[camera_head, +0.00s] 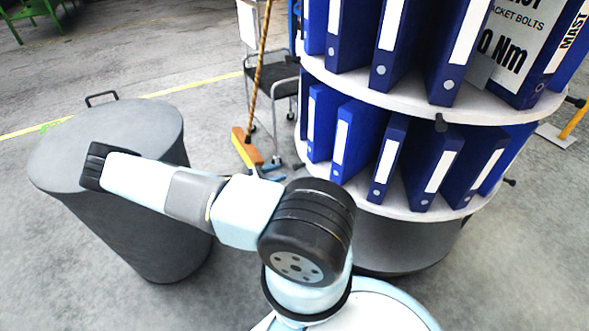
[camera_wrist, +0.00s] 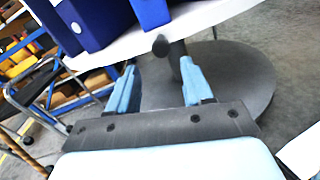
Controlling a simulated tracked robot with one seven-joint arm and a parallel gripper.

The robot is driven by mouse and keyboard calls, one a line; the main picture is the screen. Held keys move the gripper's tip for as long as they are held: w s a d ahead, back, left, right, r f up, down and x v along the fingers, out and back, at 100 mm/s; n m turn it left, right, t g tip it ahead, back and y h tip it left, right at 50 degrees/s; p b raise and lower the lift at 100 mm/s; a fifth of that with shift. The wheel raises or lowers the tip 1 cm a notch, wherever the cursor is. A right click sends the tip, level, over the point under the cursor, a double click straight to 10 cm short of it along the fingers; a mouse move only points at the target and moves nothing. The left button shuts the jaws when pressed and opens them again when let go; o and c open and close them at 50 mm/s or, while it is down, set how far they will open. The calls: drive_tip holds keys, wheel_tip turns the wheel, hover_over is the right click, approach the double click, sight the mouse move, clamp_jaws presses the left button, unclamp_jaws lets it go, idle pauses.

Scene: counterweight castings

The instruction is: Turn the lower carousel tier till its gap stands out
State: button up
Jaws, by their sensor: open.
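The carousel's lower tier (camera_head: 397,208) is a white round shelf of blue binders (camera_head: 389,160) with white labels, below a similar upper tier (camera_head: 410,102). Its knobs are small and black; one (camera_head: 509,182) shows at the right rim. No clear gap among the visible lower binders can be made out; the far side is hidden. In the wrist view, the white shelf (camera_wrist: 222,14) is close ahead, and a black knob (camera_wrist: 160,45) stands at its rim. My gripper (camera_wrist: 158,66) is open and empty, its blue fingers either side of the knob, apparently short of it.
A grey lidded bin (camera_head: 150,235) stands at the left, under my arm link. A broom (camera_head: 246,147) and a black trolley (camera_head: 275,82) stand behind, left of the carousel. The carousel's dark round base (camera_wrist: 245,85) rests on the floor. Open concrete floor lies at the left back.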

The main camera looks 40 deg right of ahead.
sight(296, 167)
drive_tip(key=x, duration=0.8)
drive_tip(key=shift+s+d, duration=0.1)
drive_tip(key=shift+d, duration=0.2)
drive_tip(key=shift+c, duration=0.5)
clamp_jaws()
